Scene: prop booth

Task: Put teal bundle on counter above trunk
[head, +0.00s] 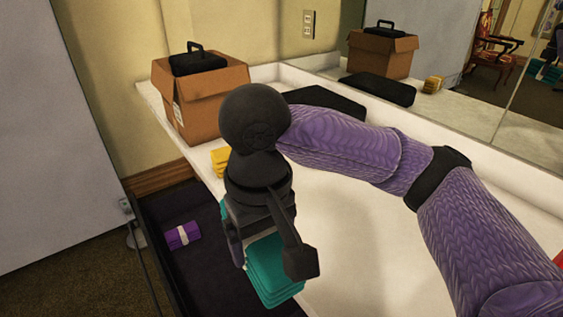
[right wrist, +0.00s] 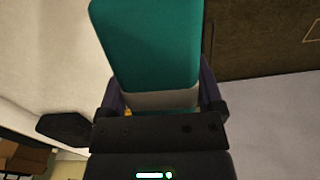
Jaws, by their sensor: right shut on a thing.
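The teal bundle (head: 270,275), a folded stack, is held in my right gripper (head: 268,258). In the right wrist view the teal bundle (right wrist: 150,45) has a pale band and sits between the two fingers. In the head view it overlaps the front edge of the white counter (head: 365,255) and the black trunk (head: 200,265). I cannot tell whether it touches the counter. The trunk is open, below the counter's edge at the left, with a purple bundle (head: 183,235) lying inside. My left gripper is not in view.
A cardboard box (head: 200,100) with a black case (head: 197,61) on top stands at the counter's far left. A yellow bundle (head: 221,158) is partly hidden by my right arm. A black flat item (head: 322,100) lies behind the arm. A mirror (head: 470,100) backs the counter.

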